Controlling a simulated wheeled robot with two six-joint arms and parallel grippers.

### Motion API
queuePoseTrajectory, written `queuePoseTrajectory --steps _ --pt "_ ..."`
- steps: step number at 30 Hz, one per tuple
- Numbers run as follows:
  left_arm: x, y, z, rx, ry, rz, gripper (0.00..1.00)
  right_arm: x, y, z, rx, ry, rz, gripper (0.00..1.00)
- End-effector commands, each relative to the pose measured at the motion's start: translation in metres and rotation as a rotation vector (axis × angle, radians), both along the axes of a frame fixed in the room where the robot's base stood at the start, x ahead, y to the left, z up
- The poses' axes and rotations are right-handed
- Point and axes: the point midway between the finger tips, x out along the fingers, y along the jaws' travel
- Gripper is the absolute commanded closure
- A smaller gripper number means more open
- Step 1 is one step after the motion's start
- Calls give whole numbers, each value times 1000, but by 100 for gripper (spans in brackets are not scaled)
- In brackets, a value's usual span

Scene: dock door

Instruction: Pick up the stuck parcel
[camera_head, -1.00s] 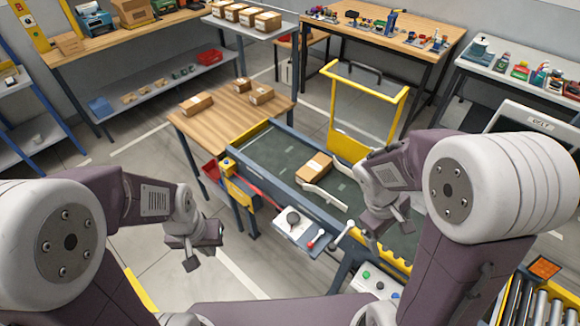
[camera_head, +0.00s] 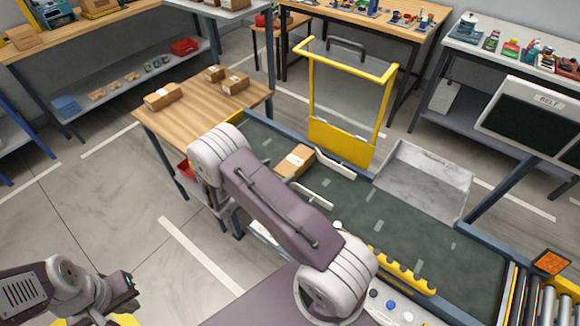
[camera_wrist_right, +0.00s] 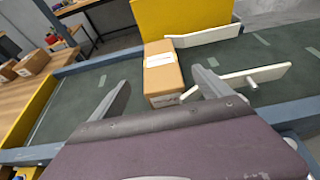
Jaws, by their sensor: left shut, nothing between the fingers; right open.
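The brown cardboard parcel (camera_head: 294,163) lies on the dark green conveyor belt (camera_head: 405,218), by the foot of the yellow gate (camera_head: 341,143). It has a pale label on top. In the right wrist view the parcel (camera_wrist_right: 163,78) appears ahead, between the fingers of my open right gripper (camera_wrist_right: 160,75); I see no contact. White guide bars lie on either side of it, the far one (camera_head: 336,164) and the near one (camera_head: 314,194). My right arm hides the right gripper in the head view. My left gripper (camera_head: 128,283) is shut and empty, low at the left.
A wooden table (camera_head: 200,111) with several boxes stands beside the belt's left end. A grey tray (camera_head: 425,178) sits beyond the belt, right of the gate. Buttons and rollers (camera_head: 520,300) are at the lower right. Open floor lies left.

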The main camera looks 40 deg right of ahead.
Motion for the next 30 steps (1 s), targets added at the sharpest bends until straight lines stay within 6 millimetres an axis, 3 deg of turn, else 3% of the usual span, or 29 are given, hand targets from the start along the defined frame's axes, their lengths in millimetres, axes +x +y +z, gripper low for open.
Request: queuePoseTrajectory --steps 6,11,18,27,30 --pt "0 0 7 0 0 0 100 7 -30 -10 2 2 -6 11" --pt "0 0 8 0 0 0 100 8 -35 -13 2 1 -4 11" --pt "0 0 18 0 0 0 100 17 -73 -23 2 0 -8 11" --pt "0 0 18 0 0 0 100 20 -82 -28 2 0 -4 11" --pt "0 0 18 0 0 0 100 20 -81 -28 2 0 -4 36"
